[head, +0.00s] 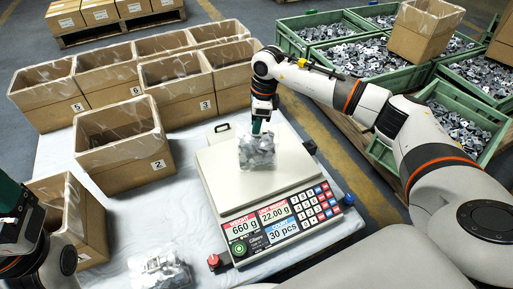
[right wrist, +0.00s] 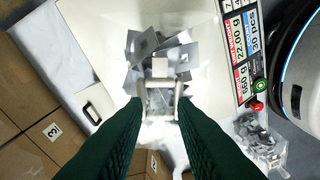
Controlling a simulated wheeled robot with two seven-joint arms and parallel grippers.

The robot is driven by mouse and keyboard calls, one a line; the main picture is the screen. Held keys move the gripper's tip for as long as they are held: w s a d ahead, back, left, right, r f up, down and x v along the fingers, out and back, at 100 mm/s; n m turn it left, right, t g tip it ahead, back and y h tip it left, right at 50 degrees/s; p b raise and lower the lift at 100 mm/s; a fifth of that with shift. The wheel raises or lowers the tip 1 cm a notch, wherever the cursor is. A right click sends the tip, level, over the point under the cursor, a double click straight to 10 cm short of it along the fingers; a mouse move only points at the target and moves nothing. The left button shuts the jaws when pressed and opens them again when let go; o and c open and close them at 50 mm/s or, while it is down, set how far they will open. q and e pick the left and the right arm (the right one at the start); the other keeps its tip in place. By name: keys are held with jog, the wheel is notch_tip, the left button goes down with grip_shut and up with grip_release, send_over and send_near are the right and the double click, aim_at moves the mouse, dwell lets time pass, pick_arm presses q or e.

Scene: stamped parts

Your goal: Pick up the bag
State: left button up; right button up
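A clear plastic bag of grey metal parts (head: 257,152) sits on the pale plate of the weighing scale (head: 225,180). In the right wrist view this bag (right wrist: 160,50) lies straight ahead, its gathered top between the fingertips. My right gripper (head: 258,126) points down right above the bag. Its two green fingers (right wrist: 159,103) are apart, on either side of the bag's top; I cannot tell if they touch it. A second clear bag of parts (head: 160,272) lies on the white table, also in the right wrist view (right wrist: 262,142). My left gripper (head: 12,196) is partly cut off at the left edge.
The scale display (head: 262,222) reads 660 g, 22.00 g and 30 pcs. Open cardboard boxes (head: 128,160) stand left of and behind the scale. Green crates (head: 340,32) full of metal parts stand at the back right.

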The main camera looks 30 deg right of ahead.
grip_shut()
jog(key=shift+r, duration=0.1)
dwell(1.0)
